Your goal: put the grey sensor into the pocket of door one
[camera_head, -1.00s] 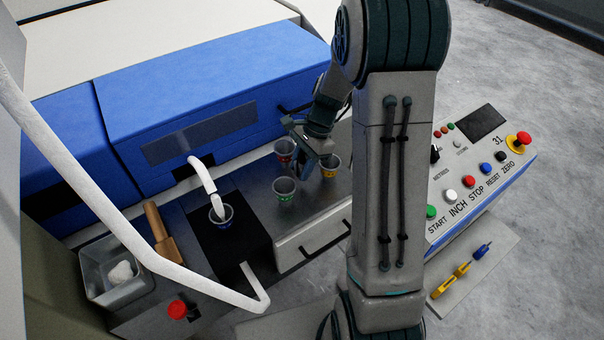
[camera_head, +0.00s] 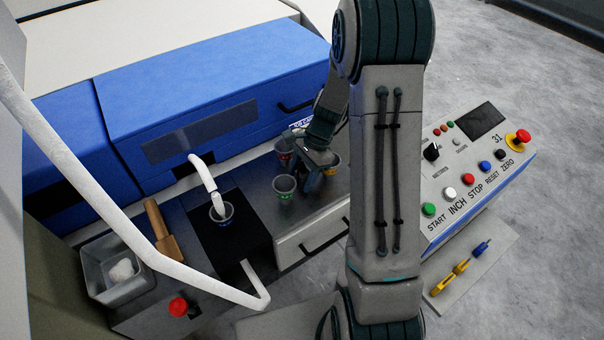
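I cannot pick out a grey sensor in the head view; my arm covers part of the bench. A large blue cover (camera_head: 250,75) with a dark panel (camera_head: 198,133) and a black handle spans the machine. No pocket can be made out for certain. My gripper (camera_head: 318,172) points down among the cups on the bench, in front of the yellow-banded cup (camera_head: 336,161). Its fingertips are too small and partly hidden to tell open from shut.
A red-banded cup (camera_head: 284,147) and a green-banded cup (camera_head: 284,186) stand near my gripper. A white rail (camera_head: 100,200) crosses the left. A button console (camera_head: 470,170) stands at right.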

